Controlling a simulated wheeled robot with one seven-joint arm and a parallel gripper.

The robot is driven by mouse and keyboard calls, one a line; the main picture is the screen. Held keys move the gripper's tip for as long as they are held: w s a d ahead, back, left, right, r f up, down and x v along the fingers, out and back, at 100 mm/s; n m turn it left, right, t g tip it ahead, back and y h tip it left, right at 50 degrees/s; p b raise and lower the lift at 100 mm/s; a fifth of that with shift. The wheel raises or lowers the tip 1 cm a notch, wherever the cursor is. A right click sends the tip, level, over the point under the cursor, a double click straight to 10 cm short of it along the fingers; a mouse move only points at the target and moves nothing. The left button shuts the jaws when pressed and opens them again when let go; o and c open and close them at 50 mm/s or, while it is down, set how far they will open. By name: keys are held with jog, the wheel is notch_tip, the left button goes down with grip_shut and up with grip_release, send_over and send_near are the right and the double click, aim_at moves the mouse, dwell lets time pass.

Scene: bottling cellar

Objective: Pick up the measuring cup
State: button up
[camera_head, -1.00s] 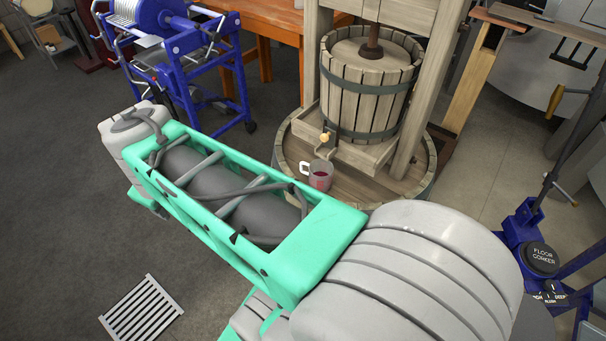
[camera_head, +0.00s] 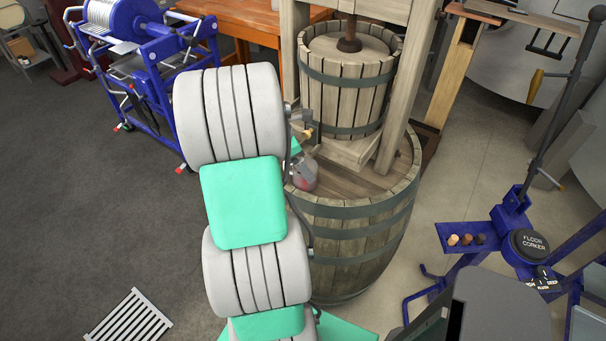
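The measuring cup (camera_head: 304,176), clear with red liquid in it, stands on the recessed wooden top of the barrel (camera_head: 348,211), below the press basket. Its upper part and handle side are partly covered by grey pieces of my gripper (camera_head: 302,160), which is at the cup. My arm's grey and green links rise from the bottom and hide most of the gripper. I cannot tell whether the fingers are open or shut, or whether they touch the cup.
The wooden press basket (camera_head: 347,80) and its upright posts (camera_head: 407,85) stand close behind the cup. A blue floor corker (camera_head: 520,240) is at the right. A blue machine (camera_head: 150,60) stands at upper left. The floor at left is clear, with a drain grate (camera_head: 130,318).

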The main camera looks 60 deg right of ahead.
jog(key=shift+s+d+f, duration=0.15)
jog(key=shift+f, duration=0.4)
jog(key=shift+c, duration=0.3)
grip_shut()
dwell(0.3)
